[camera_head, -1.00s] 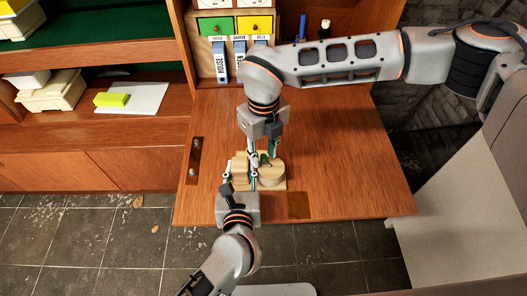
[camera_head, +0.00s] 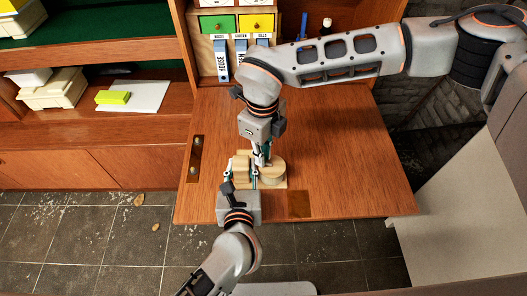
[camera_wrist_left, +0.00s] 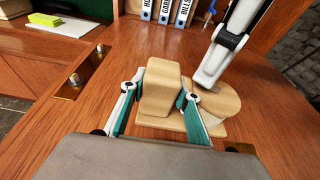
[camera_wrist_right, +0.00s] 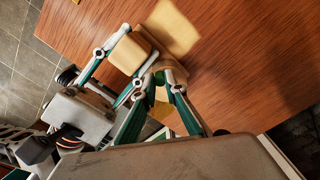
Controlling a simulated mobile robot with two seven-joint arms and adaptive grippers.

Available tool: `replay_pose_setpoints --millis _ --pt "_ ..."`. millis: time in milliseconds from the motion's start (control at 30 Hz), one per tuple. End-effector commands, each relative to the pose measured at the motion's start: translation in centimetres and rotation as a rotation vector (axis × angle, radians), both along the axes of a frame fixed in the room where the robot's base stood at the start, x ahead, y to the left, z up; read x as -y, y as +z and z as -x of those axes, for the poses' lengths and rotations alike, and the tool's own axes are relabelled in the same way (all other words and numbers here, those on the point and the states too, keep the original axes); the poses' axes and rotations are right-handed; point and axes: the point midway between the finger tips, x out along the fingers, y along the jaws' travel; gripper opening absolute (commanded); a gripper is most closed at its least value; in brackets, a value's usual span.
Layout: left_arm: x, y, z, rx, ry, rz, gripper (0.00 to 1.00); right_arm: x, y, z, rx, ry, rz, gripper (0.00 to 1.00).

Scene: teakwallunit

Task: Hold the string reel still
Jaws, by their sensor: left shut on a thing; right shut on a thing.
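The tan string reel (camera_head: 272,175) stands on the wooden desk leaf, with an upright block and a round drum on one base. In the left wrist view its block (camera_wrist_left: 161,85) stands between the fingers of my left gripper (camera_wrist_left: 157,95), which is shut on it. The drum (camera_wrist_left: 222,108) is to the right of the block. My right gripper (camera_head: 262,156) reaches down from behind to the drum's left side, close to the block. In the right wrist view (camera_wrist_right: 160,86) its fingers are shut at a tan part of the reel; the exact contact is partly hidden.
Brass plates (camera_head: 195,160) are set in the leaf (camera_head: 350,180), whose right side is clear. Drawers and labelled binders (camera_head: 222,62) stand behind. A yellow-green block (camera_head: 113,97) lies on the left shelf. Tiled floor (camera_head: 110,235) lies below the front edge.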

Motion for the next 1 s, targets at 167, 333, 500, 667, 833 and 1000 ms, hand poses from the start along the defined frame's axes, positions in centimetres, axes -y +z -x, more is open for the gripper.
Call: replay_pose_setpoints --millis 167,333,500,667,833,1000 --pt "-0.1 -0.1 0.0 -0.002 0.001 0.000 0.10 0.0 0.0 0.0 0.000 0.003 0.000 0.00" --pt "-0.1 -0.1 0.0 -0.002 0.001 0.000 0.10 0.0 0.0 0.0 0.000 0.002 0.000 0.29" --pt "-0.1 -0.1 0.0 -0.002 0.001 0.000 0.10 0.0 0.0 0.0 0.000 0.001 0.000 0.29" --pt "-0.1 -0.1 0.0 -0.002 0.001 0.000 0.10 0.0 0.1 0.0 0.000 0.001 0.000 0.29" --pt "0.0 -0.1 0.0 -0.002 0.001 0.000 0.10 0.0 1.3 -0.1 0.002 0.001 -0.001 0.29" --pt "0.0 -0.1 0.0 -0.002 0.001 0.000 0.10 0.0 4.5 -0.1 0.004 0.002 -0.002 0.29"
